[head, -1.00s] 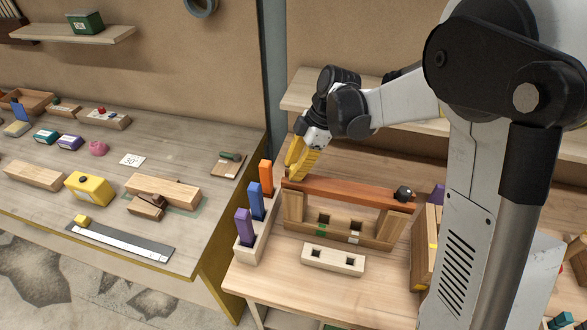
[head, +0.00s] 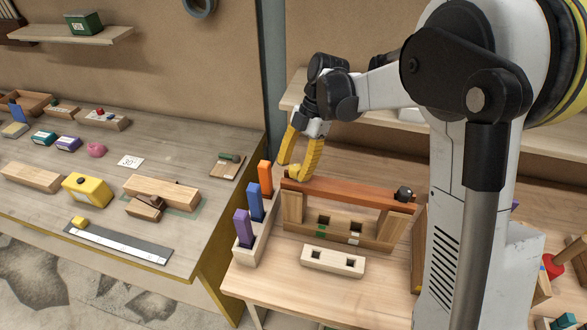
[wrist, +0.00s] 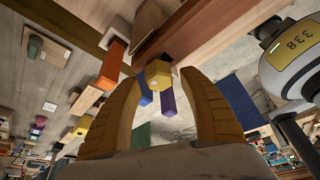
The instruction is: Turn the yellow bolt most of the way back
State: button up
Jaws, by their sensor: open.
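The yellow bolt (head: 294,171) shows at the left end of the reddish wooden beam (head: 345,193), partly hidden by a finger. In the wrist view, its six-sided yellow head (wrist: 158,76) lies between the tips of my yellow fingers. My gripper (wrist: 160,82) is open, with a visible gap on both sides of the head. In the head view, my gripper (head: 293,168) reaches down over the beam's left end, its fingers apart. I cannot tell whether a finger touches the bolt. A dark knob (head: 404,193) sits at the beam's right end.
A rack with purple (head: 243,228), blue (head: 255,202) and orange (head: 265,178) blocks stands close left of the beam. A pale block with square holes (head: 333,261) lies in front. A second table (head: 150,235) with several items stands left.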

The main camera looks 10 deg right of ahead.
jog(key=v, duration=1.1)
jog(key=shift+r, duration=0.2)
